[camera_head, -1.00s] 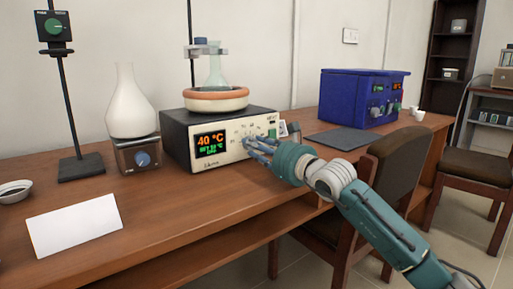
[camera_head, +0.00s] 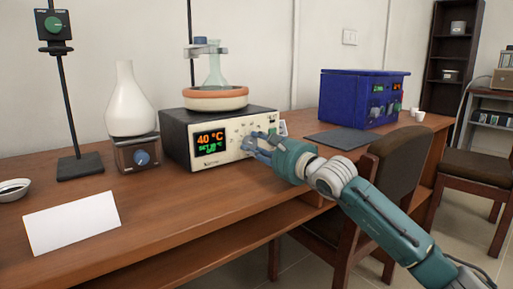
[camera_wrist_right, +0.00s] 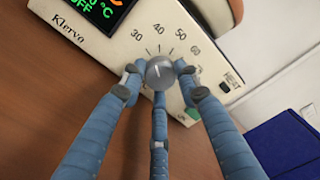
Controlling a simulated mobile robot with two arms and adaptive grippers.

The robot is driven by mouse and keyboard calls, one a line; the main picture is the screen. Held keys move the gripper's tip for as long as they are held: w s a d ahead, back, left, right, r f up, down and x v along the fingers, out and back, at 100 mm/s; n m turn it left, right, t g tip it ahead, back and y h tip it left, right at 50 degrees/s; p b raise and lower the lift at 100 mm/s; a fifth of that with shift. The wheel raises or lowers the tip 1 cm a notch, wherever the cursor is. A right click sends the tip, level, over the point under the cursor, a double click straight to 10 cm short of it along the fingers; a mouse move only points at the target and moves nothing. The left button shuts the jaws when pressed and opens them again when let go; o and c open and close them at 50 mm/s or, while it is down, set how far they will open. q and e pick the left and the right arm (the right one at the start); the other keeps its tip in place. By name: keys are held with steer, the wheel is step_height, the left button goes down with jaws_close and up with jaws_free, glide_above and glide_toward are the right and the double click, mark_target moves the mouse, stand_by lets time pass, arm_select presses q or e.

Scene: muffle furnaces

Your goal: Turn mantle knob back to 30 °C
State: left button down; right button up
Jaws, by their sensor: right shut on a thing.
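The heating mantle (camera_head: 180,137) is a black box with a cream front panel, and a flask sits in its round heater on top. Its display (camera_head: 211,142) reads 40 °C in orange, with smaller green text below. In the right wrist view the round grey knob (camera_wrist_right: 160,72) sits below a dial scale marked from 30 upward, its white pointer line near upright. My right gripper (camera_head: 252,146) is at the front panel; in the wrist view its blue fingers (camera_wrist_right: 160,85) are shut around the knob. My left gripper is not in view.
A white flask (camera_head: 131,98) on a small stirrer with a blue knob stands left of the mantle. A blank white card (camera_head: 72,223) is at the front. A blue box device (camera_head: 350,97) stands further right, behind a grey mat (camera_head: 343,139).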

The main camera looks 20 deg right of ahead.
steer(key=shift+a+n, duration=0.1)
steer(key=shift+n, duration=1.2)
steer(key=o, duration=0.9)
steer(key=shift+c, duration=0.2)
steer(key=shift+s, duration=0.1)
steer(key=shift+s+d+f, duration=0.1)
steer(key=shift+s+d, duration=0.1)
steer(key=shift+s, duration=0.15)
steer(key=v, duration=1.1)
steer(key=shift+s+a, duration=0.1)
